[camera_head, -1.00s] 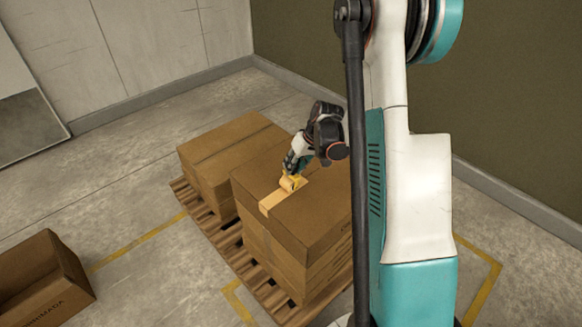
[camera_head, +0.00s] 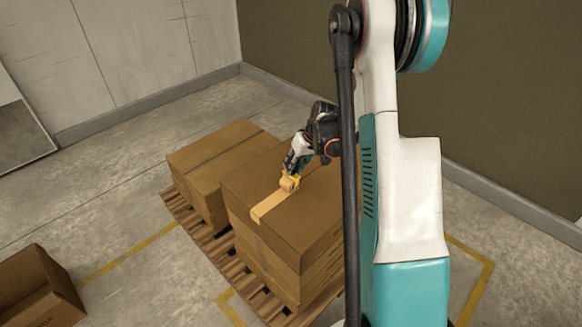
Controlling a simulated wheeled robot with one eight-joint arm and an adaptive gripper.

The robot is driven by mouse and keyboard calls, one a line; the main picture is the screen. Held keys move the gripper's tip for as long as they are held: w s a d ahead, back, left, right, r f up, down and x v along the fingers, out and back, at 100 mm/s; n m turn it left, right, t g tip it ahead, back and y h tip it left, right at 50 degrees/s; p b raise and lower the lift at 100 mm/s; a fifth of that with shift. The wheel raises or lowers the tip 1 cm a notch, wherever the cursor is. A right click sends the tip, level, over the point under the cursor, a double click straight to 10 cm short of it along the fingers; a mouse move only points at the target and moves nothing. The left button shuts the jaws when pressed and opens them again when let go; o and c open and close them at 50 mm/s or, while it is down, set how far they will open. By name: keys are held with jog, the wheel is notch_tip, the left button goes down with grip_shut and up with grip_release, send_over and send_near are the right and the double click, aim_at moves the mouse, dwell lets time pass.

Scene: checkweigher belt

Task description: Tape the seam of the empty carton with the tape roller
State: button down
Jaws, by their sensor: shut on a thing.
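My gripper (camera_head: 291,172) is shut on the yellow tape roller (camera_head: 289,184) and holds it down at the top of the nearer brown carton (camera_head: 310,216). A pale tape strip (camera_head: 269,206) lies along the carton's top seam. It runs from the carton's front-left edge up to the roller. Whether the carton is empty cannot be seen. My arm hides the carton's right side and part of its top.
Another closed carton (camera_head: 205,166) stands behind and left on the same wooden pallet (camera_head: 220,245). An open-topped carton (camera_head: 38,288) sits on the floor at lower left. Yellow lines (camera_head: 130,254) mark the floor. A wall is behind.

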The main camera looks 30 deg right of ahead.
jog(key=w+d, duration=0.1)
jog(key=d, duration=0.8)
jog(key=w+d, duration=0.2)
jog(key=d, duration=0.7)
jog(key=shift+w+b, duration=0.3)
dwell(2.1)
